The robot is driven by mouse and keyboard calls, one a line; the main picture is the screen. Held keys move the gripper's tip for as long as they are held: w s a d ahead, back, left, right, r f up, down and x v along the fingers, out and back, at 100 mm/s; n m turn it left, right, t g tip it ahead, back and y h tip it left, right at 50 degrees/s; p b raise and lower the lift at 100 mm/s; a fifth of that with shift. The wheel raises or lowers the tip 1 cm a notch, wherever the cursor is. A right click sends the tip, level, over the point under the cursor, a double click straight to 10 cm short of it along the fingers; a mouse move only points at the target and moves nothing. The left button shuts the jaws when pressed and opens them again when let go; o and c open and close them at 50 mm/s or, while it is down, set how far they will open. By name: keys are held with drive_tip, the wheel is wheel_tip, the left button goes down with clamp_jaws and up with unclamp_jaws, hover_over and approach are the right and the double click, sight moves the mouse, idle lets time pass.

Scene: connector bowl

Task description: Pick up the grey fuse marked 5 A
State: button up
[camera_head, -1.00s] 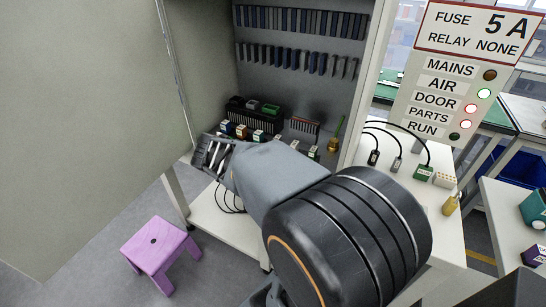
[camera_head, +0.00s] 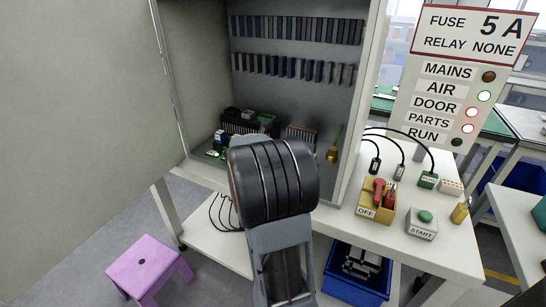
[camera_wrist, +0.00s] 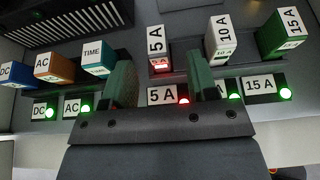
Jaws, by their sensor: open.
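The fuse marked 5 A (camera_wrist: 156,42) stands upright in the row in the wrist view, with a white top label and a small red-marked face below. My gripper (camera_wrist: 160,65) is open, its two green-padded fingers to the left and right of this fuse. Gaps show on both sides, and I see no contact. A 5 A plate (camera_wrist: 162,95) with a red light lies below it. The fuse's grey body is hardly visible. In the head view my arm hides the gripper and most of the row.
The 10 A block (camera_wrist: 222,40) stands close beside the right finger, and the TIME block (camera_wrist: 97,57) left of the left finger. In the head view a sign (camera_head: 472,35) reads FUSE 5 A, RELAY NONE. The cabinet wall (camera_head: 350,110) bounds the right side.

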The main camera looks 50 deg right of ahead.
drive_tip(key=shift+x, duration=2.85)
drive_tip(key=shift+w, duration=0.1)
drive_tip(key=shift+c, duration=0.5)
clamp_jaws()
